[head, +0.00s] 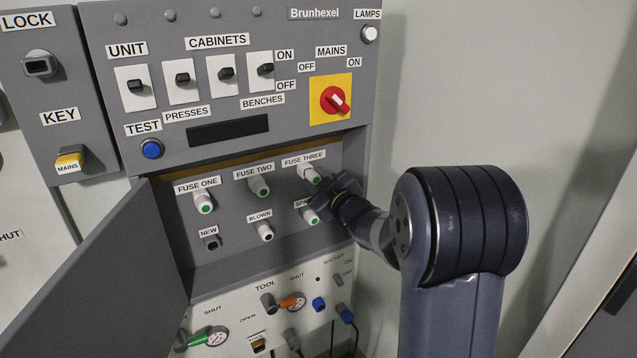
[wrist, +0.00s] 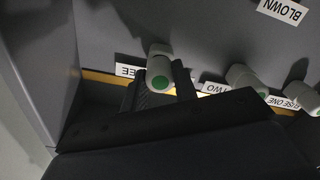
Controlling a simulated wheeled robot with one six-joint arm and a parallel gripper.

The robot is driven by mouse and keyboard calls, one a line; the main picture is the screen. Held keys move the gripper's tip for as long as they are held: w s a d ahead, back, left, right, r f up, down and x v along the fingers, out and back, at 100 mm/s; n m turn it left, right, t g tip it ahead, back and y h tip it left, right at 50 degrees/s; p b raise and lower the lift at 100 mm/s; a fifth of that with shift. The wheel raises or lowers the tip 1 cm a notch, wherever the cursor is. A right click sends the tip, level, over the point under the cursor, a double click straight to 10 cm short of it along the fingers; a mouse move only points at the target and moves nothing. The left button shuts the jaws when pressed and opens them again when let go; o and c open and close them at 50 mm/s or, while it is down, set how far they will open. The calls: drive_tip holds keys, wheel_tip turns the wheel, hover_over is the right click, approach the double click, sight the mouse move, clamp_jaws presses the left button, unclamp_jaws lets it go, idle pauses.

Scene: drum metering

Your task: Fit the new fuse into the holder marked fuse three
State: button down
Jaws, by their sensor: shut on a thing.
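A white fuse with a green end (head: 311,175) is at the holder marked FUSE THREE (head: 304,160), its green end facing out. It also shows in the wrist view (wrist: 159,68), between the two dark fingers of my gripper (wrist: 157,84). My gripper (head: 334,188) is shut on this fuse, reaching in from the right. I cannot tell how deep the fuse sits. The wrist view is upside down, with the FUSE THREE label partly hidden. The place marked NEW (head: 211,242) shows a dark, seemingly empty holder.
Green-ended white fuses sit at FUSE ONE (head: 204,203), FUSE TWO (head: 259,186) and the partly hidden SPARE label (head: 310,215). A dark-ended fuse sits at BLOWN (head: 265,232). The open compartment door (head: 115,275) stands at the left. The red MAINS switch (head: 335,101) is above my gripper.

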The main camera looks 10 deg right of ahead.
drive_tip(key=shift+w+a, duration=0.15)
drive_tip(key=shift+w, duration=0.35)
drive_tip(key=c, duration=1)
unclamp_jaws()
drive_tip(key=shift+c, duration=0.2)
drive_tip(key=b+v, duration=0.1)
drive_tip(key=v, duration=0.9)
drive_tip(key=shift+s, duration=0.35)
